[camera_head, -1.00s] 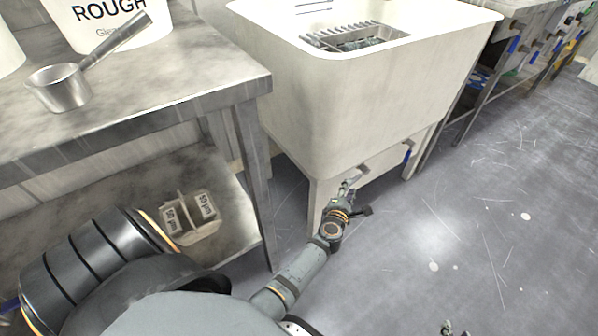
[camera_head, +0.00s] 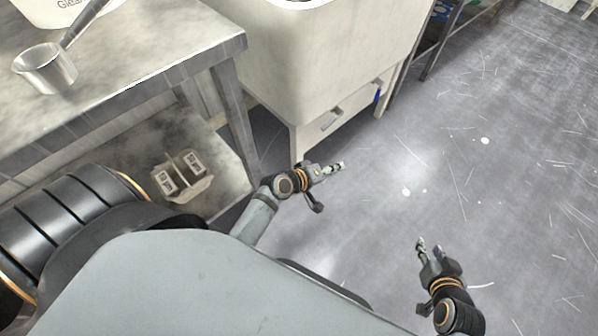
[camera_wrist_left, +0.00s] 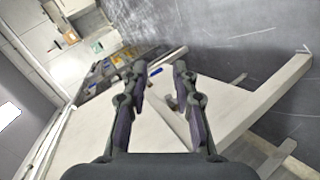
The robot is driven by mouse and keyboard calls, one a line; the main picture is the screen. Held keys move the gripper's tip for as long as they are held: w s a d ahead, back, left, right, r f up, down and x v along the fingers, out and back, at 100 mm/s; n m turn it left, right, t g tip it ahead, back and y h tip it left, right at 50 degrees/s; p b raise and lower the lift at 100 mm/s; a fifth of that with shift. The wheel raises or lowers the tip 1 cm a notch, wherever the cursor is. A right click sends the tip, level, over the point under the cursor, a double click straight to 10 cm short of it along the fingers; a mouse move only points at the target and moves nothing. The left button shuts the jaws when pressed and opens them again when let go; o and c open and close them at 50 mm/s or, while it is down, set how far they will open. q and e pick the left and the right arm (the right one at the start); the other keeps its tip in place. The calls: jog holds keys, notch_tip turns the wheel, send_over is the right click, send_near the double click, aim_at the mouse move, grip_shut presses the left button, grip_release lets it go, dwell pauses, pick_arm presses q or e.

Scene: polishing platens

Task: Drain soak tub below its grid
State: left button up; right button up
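The pale soak tub (camera_head: 315,62) stands on legs at top centre of the head view, mostly cut off above. Its grid and inside are out of frame. A metal lever or outlet (camera_head: 331,119) shows low on its front, and a blue-handled valve (camera_head: 377,93) sits farther right. My left gripper (camera_head: 338,167) is below and in front of the metal part, apart from it. In the left wrist view its fingers (camera_wrist_left: 158,72) are spread with nothing held. A pale structure lies beyond them. My right gripper (camera_head: 431,249) is over the floor at lower right, fingers apart and empty.
A metal table (camera_head: 140,75) on the left bears a metal dipper (camera_head: 45,68) and a cut-off white tub. Its lower shelf (camera_head: 125,150) holds a small divided box (camera_head: 182,178). Scratched grey floor (camera_head: 500,170) is open on the right.

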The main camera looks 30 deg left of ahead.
pick_arm(q)
jog(key=s+a+m+g+p, duration=0.1)
jog(key=s+m+g, duration=0.1)
jog(key=s, duration=0.2)
jog(key=s+a+f+m+g+y, duration=0.1)
jog(key=s+a+m+g, duration=0.1)
jog(key=s, duration=0.3)
jog(key=s+a+m+g+y+p, duration=0.1)
jog(key=s+m+g, duration=0.1)
jog(key=s, duration=0.2)
jog(key=shift+s+a+f+m+p, duration=0.2)
jog(key=shift+a+m+p, duration=0.1)
jog(key=shift+m, duration=0.1)
